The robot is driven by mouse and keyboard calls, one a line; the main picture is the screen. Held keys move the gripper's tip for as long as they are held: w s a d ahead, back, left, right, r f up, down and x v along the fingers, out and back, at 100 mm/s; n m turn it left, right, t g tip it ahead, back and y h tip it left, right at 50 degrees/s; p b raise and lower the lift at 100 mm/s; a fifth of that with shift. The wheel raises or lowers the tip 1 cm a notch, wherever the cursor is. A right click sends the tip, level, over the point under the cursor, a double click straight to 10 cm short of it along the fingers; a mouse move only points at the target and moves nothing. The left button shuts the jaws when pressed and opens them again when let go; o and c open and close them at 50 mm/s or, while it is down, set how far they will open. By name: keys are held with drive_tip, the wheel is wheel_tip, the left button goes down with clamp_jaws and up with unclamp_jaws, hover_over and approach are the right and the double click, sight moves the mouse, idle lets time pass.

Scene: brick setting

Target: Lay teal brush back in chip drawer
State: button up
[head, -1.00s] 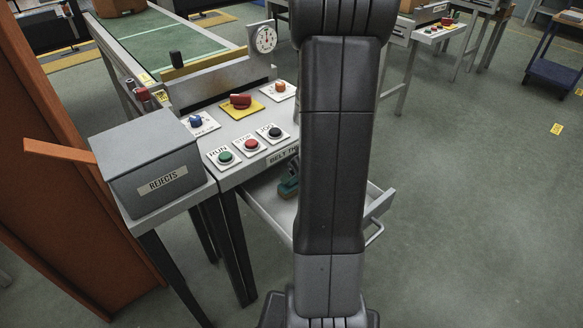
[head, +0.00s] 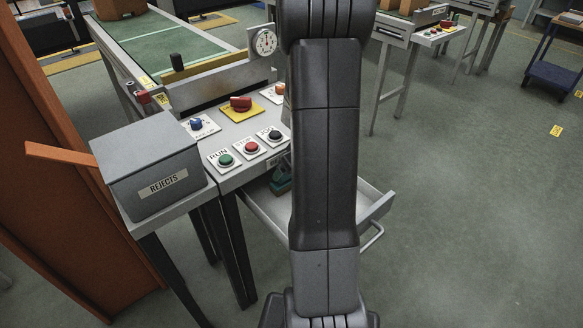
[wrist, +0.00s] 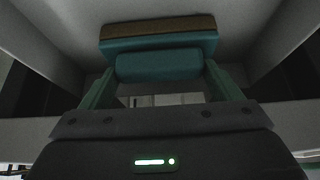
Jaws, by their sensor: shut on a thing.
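The teal brush (wrist: 165,66) has a teal handle and body with a brown bristle strip along its far edge. In the wrist view my gripper (wrist: 160,80) is shut on its handle, a finger at each side. The chip drawer (head: 376,206) is pulled out below the button panel; my arm hides its middle. A bit of teal (head: 282,188) shows inside the drawer, left of my arm. The drawer's pale walls surround the brush in the wrist view. Whether the brush touches the drawer floor, I cannot tell.
The panel with RUN and other buttons (head: 251,148) overhangs the drawer's back. A grey REJECTS box (head: 150,165) stands at the left, with an orange post (head: 60,190) beyond it.

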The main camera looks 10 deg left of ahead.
drive_tip(key=shift+f, duration=0.3)
drive_tip(key=o, duration=0.8)
drive_tip(key=shift+r, duration=0.1)
drive_tip(key=shift+r+p, duration=0.15)
drive_tip(key=shift+p, duration=0.45)
drive_tip(key=v, duration=0.9)
drive_tip(key=p+v, duration=0.1)
drive_tip(key=v, duration=0.3)
drive_tip(key=shift+s+d+r, duration=0.1)
drive_tip(key=shift+s+d, duration=0.2)
drive_tip(key=shift+s, duration=0.1)
